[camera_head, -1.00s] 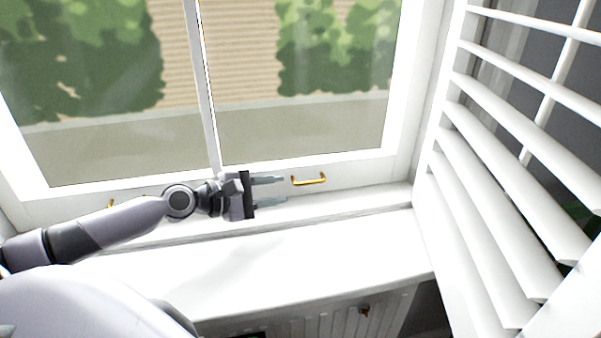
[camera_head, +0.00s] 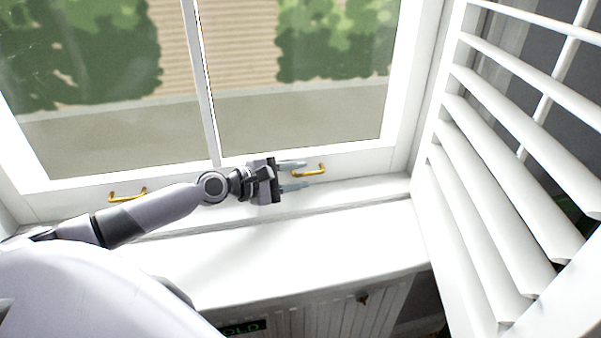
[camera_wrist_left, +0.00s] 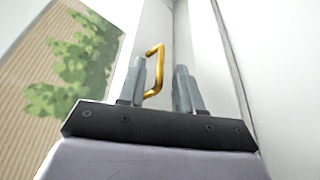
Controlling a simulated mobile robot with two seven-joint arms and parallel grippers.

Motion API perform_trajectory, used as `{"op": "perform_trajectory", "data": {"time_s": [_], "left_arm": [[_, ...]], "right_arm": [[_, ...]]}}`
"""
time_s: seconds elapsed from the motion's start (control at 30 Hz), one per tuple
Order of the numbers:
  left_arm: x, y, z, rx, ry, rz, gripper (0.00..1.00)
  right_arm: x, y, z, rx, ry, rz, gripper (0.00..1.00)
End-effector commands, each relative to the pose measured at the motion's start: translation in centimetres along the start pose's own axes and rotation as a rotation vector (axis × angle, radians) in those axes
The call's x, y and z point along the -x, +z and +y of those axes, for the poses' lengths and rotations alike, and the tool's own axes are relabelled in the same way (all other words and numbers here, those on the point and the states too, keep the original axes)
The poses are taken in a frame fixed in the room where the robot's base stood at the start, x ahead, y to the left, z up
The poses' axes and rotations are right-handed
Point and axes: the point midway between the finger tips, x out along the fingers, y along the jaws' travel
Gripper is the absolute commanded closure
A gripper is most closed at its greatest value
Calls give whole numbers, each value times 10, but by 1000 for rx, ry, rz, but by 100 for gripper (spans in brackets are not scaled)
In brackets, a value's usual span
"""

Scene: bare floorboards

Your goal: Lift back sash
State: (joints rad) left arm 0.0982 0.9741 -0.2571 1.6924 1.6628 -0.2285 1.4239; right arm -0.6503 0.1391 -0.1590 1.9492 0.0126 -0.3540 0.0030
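The sash (camera_head: 350,165) is a white window frame with glass, low in the head view. Its bottom rail carries two brass handles, a right one (camera_head: 308,173) and a left one (camera_head: 127,195). My left gripper (camera_head: 305,176) is open, its fingertips at the right handle. In the left wrist view the right handle (camera_wrist_left: 160,62) shows in the gap between the fingers of the left gripper (camera_wrist_left: 160,78), nearer the left finger. I cannot tell whether they touch. My right gripper is out of view.
A white sill (camera_head: 320,240) runs below the sash and is clear. A white louvred shutter (camera_head: 490,190) stands close on the right. A ribbed white panel (camera_head: 330,315) with a small brass-coloured part is under the sill.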

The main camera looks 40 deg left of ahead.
Motion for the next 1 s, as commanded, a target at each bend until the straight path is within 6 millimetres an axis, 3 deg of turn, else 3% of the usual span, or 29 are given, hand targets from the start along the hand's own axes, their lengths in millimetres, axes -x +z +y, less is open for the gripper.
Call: {"op": "perform_trajectory", "data": {"time_s": [0.2, 0.53, 0.57, 0.63, 0.67, 1.0], "left_arm": [[-12, 1, 0, -1, 0, -1, 65], [-13, 1, 0, -2, -1, -1, 65], [-13, 1, 0, -2, -1, -1, 72], [-13, 1, 0, -1, -1, -1, 94], [-13, 1, 0, -1, -1, -1, 100], [-11, -2, 5, -1, -1, 1, 100]], "right_arm": [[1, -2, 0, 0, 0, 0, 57], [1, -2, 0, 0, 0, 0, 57], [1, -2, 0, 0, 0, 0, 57], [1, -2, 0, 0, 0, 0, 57], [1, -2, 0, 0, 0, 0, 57], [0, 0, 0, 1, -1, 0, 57]]}}
